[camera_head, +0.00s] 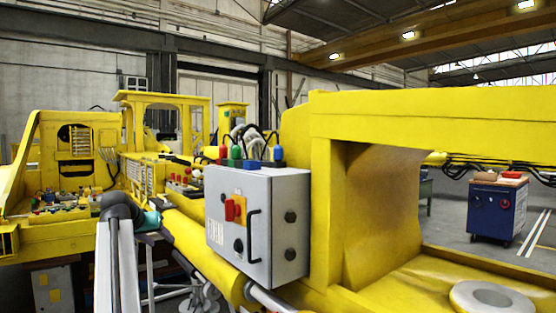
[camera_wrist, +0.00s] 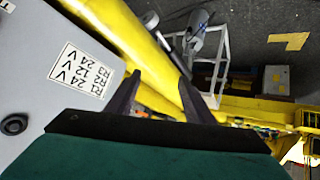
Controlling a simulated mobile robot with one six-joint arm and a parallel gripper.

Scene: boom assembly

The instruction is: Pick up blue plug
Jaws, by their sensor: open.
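The blue plug (camera_head: 278,154) stands on the top of the grey control box (camera_head: 285,210), towards its right rear, with a dark cable arching behind it. The plug is small in the head view and does not show in the wrist view. My gripper is open with nothing between its two dark fingers (camera_wrist: 158,88) in the wrist view. It is beside the box's labelled side, apart from the plug. In the head view my arm is left of the box and below its top, and the fingers are hard to make out.
A green plug (camera_head: 235,154) and a red plug (camera_head: 223,153) stand further left on the box top. A red switch (camera_head: 235,209) and a black handle (camera_head: 253,236) project from the box. The yellow boom (camera_head: 420,110) rises close on the right.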

